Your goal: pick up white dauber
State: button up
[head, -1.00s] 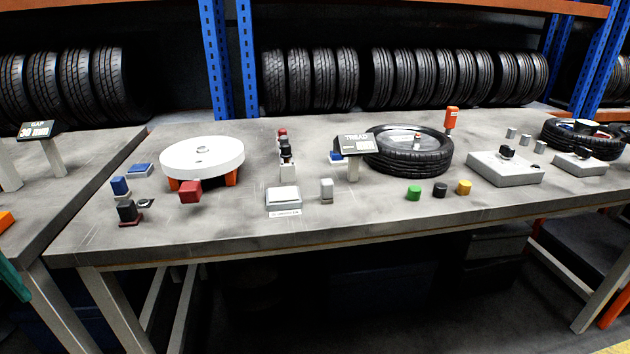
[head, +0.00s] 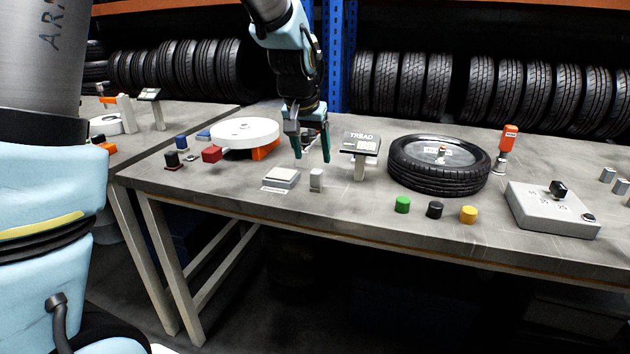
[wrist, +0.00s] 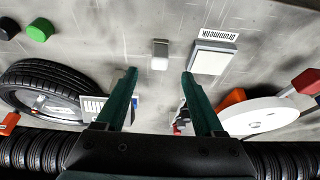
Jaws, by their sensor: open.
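In the wrist view my gripper (wrist: 159,73) is open, with nothing between the fingers. The fingers and the block are apart.
A white-topped pad (head: 281,178) lies left of the block. A tread sign (head: 361,145) and a tyre (head: 438,180) stand to the right. A white round turntable (head: 245,132) is at left.

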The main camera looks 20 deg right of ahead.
aim_at(316, 172)
jog(key=x, duration=0.4)
jog(key=shift+s+d+f+p, duration=0.1)
jog(key=shift+s+d+p, duration=0.05)
jog(key=shift+s+p, duration=0.15)
jog(key=shift+w+p+x, duration=0.2)
jog(key=shift+p+x, duration=0.65)
jog(key=shift+x, duration=1.8)
jog(key=shift+a, duration=0.2)
grip_shut()
